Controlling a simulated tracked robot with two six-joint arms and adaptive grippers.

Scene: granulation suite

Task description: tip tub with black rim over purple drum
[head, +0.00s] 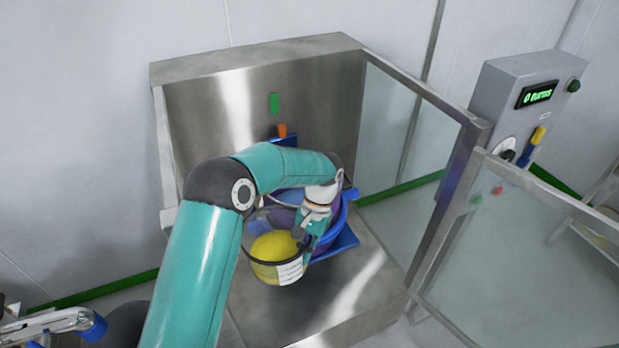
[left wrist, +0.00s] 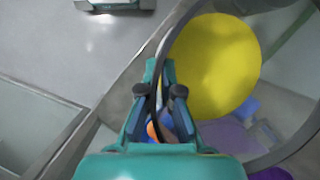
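The clear tub with the black rim (head: 289,272) holds yellow material and has a white label on its front. It hangs in front of the purple drum (head: 341,213), whose blue rim shows behind and right of it; the tub and my arm hide much of the drum. My left gripper (head: 311,229) is at the tub's right rim. In the left wrist view the left gripper's fingers (left wrist: 160,93) close on the tub's dark rim, with the yellow material (left wrist: 215,65) to the right. I cannot tell how far the tub is tilted.
A steel cabinet (head: 205,115) surrounds the drum at the back and left. Glass door panels (head: 405,125) stand at the right, one swung out toward the front (head: 530,250). A grey control box (head: 500,90) with a green display stands behind them. The steel floor in front is bare.

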